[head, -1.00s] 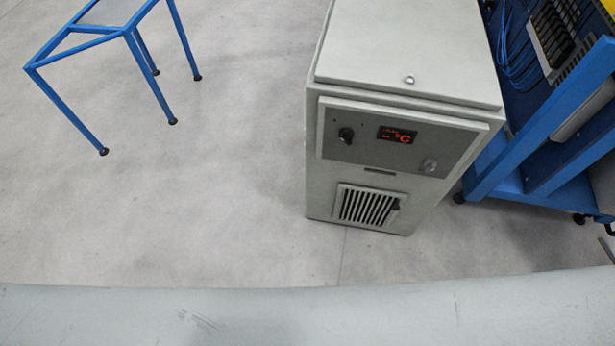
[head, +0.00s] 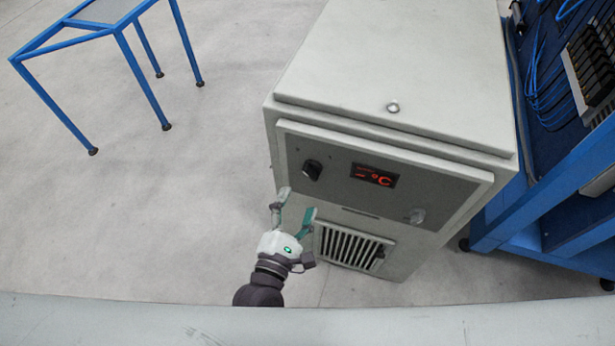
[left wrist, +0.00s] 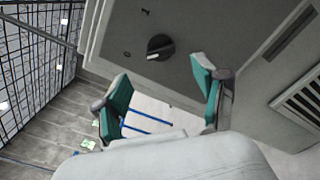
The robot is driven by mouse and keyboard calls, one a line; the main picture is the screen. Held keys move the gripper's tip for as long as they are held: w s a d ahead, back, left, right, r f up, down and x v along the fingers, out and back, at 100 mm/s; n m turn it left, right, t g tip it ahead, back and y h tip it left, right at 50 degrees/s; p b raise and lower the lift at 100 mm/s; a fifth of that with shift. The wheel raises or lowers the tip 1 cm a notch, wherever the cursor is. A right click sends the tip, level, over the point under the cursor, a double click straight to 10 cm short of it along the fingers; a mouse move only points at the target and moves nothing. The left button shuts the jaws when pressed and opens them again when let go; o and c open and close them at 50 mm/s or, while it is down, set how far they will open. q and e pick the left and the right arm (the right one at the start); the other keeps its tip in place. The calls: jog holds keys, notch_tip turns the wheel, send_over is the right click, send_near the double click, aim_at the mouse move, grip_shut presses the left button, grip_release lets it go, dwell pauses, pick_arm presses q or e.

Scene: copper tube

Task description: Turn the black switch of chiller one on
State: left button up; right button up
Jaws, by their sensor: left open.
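The chiller (head: 420,60) is a light grey cabinet in the middle of the head view, with a red lit display (head: 375,175) on its sloping grey panel. The black switch (head: 312,169) is a round knob at the panel's left. In the left wrist view the black switch (left wrist: 160,47) has a pale pointer mark and sits just beyond the gap between my fingertips. My left gripper (head: 295,203) is open and empty, in front of the panel and just below the switch in the picture. Its green-padded fingers also show in the left wrist view (left wrist: 160,72). My right gripper is not visible.
A blue rack (head: 500,215) with cables stands close on the right. A blue-framed table (head: 120,30) stands at the far left. The floor between is clear.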

aim_at(309, 177)
pick_arm(q)
jog(key=x, duration=0.7)
jog(key=shift+w+f, duration=0.1)
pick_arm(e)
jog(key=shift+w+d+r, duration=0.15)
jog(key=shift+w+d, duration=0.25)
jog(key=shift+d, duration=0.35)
pick_arm(q)
jog(key=c, duration=1.1)
jog(key=shift+c, duration=0.2)
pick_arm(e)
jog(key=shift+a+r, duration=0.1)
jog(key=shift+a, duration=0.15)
